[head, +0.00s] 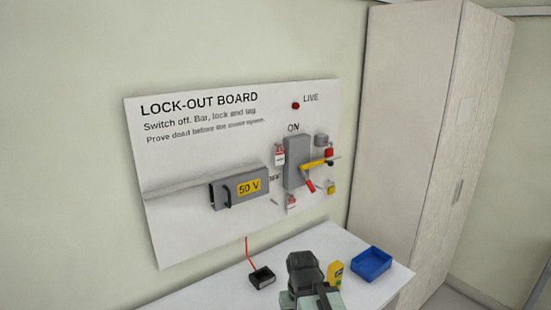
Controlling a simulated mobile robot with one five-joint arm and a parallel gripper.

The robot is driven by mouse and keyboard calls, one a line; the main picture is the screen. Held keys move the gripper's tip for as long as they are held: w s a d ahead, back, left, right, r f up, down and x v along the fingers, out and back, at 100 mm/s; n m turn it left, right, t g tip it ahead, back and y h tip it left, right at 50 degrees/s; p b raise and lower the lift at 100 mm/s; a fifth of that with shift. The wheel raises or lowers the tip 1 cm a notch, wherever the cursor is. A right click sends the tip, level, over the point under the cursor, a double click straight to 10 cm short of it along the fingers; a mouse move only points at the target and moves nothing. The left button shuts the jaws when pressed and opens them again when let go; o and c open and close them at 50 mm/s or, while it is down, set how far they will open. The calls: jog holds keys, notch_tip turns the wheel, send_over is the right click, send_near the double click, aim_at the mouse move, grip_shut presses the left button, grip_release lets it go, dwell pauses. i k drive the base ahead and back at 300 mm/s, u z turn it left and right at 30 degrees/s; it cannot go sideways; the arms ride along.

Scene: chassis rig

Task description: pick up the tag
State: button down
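Two small red-and-white tags are on the lock-out board (180,220). The upper tag (279,157) hangs at the left edge of the grey switch box (297,150). The lower tag (291,203) hangs below that box. My gripper (304,262) is at the bottom of the head view, over the white table and below the board, apart from both tags. Its fingers cannot be made out, so I cannot tell if it is open or holds anything. A small yellow item (335,272) stands right beside it; its kind is unclear.
A yellow bar (316,165), red lever (309,185), red padlock (329,153) and yellow padlock (331,188) crowd the switch. A grey 50 V box (239,189) juts out at left. The table (210,293) holds a black device (262,277) with red lead and a blue tray (371,264).

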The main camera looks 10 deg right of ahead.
aim_at(279, 154)
jog(key=u, duration=2.95)
jog(key=k, duration=1.6)
jog(key=z, duration=0.4)
jog(key=i, duration=1.05)
jog(key=u, duration=0.05)
